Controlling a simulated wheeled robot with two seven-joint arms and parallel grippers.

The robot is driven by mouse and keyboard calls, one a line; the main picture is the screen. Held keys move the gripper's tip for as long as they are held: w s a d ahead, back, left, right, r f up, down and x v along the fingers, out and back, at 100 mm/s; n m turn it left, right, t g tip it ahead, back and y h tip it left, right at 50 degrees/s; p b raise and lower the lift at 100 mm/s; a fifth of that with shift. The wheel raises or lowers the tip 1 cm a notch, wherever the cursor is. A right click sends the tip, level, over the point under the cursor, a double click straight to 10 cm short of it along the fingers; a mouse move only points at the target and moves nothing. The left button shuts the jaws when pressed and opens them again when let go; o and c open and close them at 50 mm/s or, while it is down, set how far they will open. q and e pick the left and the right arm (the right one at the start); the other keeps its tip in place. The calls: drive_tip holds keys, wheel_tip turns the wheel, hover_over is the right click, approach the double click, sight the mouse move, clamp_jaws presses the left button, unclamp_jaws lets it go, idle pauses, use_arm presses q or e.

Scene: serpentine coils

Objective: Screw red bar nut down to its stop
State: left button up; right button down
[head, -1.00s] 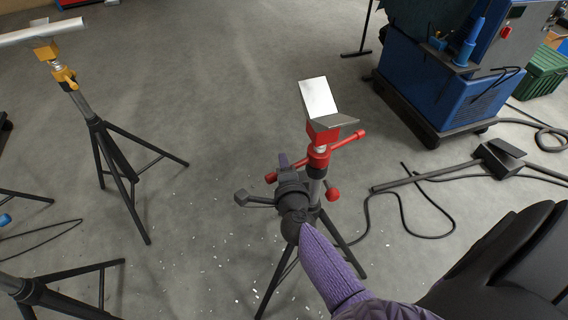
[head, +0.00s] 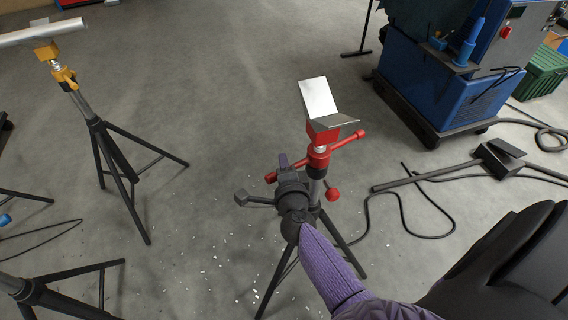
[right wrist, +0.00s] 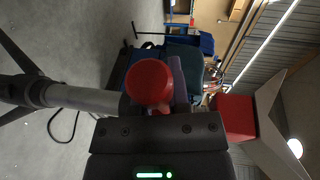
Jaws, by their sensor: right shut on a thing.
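The red bar nut (head: 318,157) sits around the threaded post at the top of the middle stand, below a red block (head: 322,134) with a silver V-shaped head (head: 318,98). A short length of bright thread shows between nut and block. The nut's bar runs from lower left to upper right. My right gripper (head: 284,172) is shut on the bar's near left end. In the right wrist view, a round red bar end (right wrist: 148,82) shows large at the jaws, beside a purple finger (right wrist: 180,82). My left gripper is in neither view.
A separate red knob (head: 333,194) sits lower on the same stand. A yellow-topped stand (head: 64,76) holds a pipe at the left. A blue machine (head: 430,92) stands at the back right. Cables (head: 405,222) lie on the floor, with bare floor between the stands.

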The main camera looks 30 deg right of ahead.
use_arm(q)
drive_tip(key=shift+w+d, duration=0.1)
use_arm(e)
drive_tip(key=shift+s, duration=0.1)
drive_tip(key=shift+s+n+t+y+p, duration=0.4)
drive_tip(key=shift+s+n+y, duration=0.1)
drive_tip(key=shift+n+y, duration=0.5)
drive_tip(key=shift+s+f+n+y+b, duration=0.15)
drive_tip(key=shift+s+n+y+b, duration=0.2)
drive_tip(key=shift+s+n+y, duration=0.45)
use_arm(q)
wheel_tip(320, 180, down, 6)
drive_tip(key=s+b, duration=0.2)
drive_tip(key=b, duration=0.4)
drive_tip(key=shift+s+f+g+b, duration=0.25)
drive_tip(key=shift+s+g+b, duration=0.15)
use_arm(e)
drive_tip(key=s+n+y, duration=0.1)
drive_tip(key=y, duration=0.1)
drive_tip(key=n+y, duration=0.2)
drive_tip(key=s+n+y, duration=0.1)
drive_tip(key=y, duration=0.2)
drive_tip(key=shift+s+d, duration=0.3)
drive_tip(key=shift+s, duration=0.05)
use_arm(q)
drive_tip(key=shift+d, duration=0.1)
